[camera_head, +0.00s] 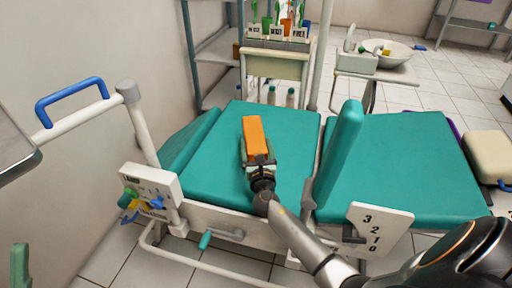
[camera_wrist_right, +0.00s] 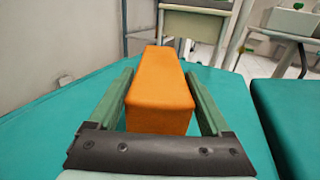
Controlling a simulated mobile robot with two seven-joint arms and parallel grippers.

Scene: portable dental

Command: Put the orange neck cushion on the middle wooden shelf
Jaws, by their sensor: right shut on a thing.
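The orange neck cushion (camera_head: 254,135) is a long block over the teal chair seat (camera_head: 290,125) in the head view. My right gripper (camera_head: 259,160) is shut on its near end. In the right wrist view the cushion (camera_wrist_right: 160,95) lies lengthwise between the two green fingers (camera_wrist_right: 160,105) and points away. I cannot tell whether it touches the seat. A rack with grey shelf boards (camera_head: 218,48) stands behind the seat at the back left; I cannot tell which board is the middle wooden shelf. A green piece at the bottom left edge may be part of my left gripper (camera_head: 19,265).
A raised teal armrest (camera_head: 340,155) stands right of the cushion. A white rail with a blue handle (camera_head: 72,100) is at left. A cabinet with labelled holders (camera_head: 275,65) stands behind the seat, and a basin (camera_head: 388,53) at the back right.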

